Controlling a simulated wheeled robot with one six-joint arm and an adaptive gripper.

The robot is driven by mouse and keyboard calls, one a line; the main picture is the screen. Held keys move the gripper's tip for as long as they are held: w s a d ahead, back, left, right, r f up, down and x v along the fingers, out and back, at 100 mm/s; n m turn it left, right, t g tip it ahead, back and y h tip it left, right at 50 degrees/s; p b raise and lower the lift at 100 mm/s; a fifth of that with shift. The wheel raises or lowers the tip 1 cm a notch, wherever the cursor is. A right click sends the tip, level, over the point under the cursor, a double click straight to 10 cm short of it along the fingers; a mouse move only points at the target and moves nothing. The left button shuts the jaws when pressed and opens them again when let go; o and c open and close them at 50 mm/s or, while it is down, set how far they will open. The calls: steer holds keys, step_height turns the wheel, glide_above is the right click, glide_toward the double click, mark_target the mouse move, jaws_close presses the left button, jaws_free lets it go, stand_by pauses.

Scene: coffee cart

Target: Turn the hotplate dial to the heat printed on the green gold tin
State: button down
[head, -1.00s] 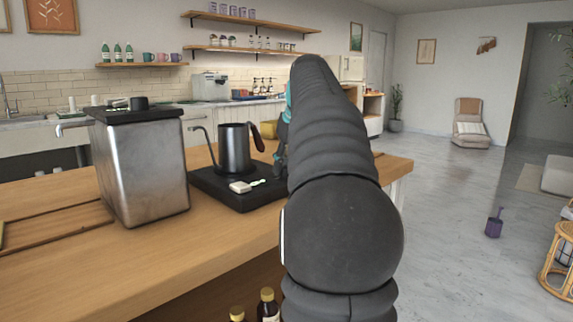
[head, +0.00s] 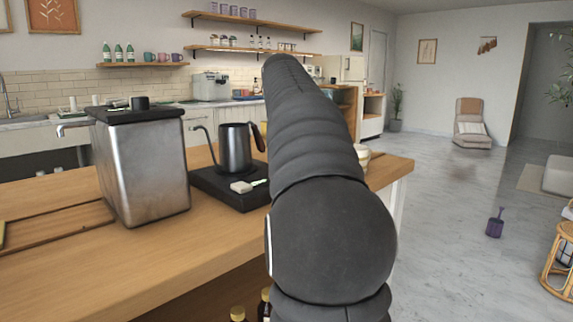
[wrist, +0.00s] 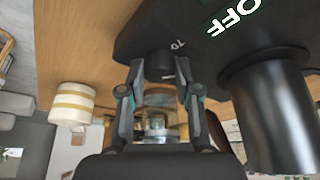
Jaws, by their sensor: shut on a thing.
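The black hotplate (head: 205,180) lies on the wooden counter, with a black kettle (head: 235,150) on it. In the wrist view the hotplate (wrist: 190,30) shows a lit "OFF" and the kettle (wrist: 270,110) stands at the right. The dark dial (wrist: 159,64) sits at the hotplate's edge, with a small white mark beside it. My gripper (wrist: 160,72) is shut on the dial, one finger on each side. In the head view my arm hides the gripper and dial. I cannot make out a green gold tin in either view.
A cream jar with gold bands (wrist: 72,105) stands on the counter near the gripper; part of it shows right of my arm (head: 363,154). A steel box with a black lid (head: 145,165) stands left of the hotplate. Bottles (head: 238,314) are below the counter's front.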

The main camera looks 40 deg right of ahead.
steer(key=shift+w+m+g+h, duration=0.1)
steer(key=shift+m+g+h, duration=0.25)
steer(key=shift+m, duration=0.75)
steer(key=shift+m+g+h, duration=0.15)
steer(key=shift+m+g, duration=0.3)
steer(key=shift+m, duration=0.65)
steer(key=shift+a, duration=0.1)
steer(key=c, duration=0.8)
jaws_free()
steer(key=shift+r, duration=0.1)
steer(key=v, duration=1.1)
steer(key=shift+r, duration=0.4)
steer(key=shift+a, duration=0.1)
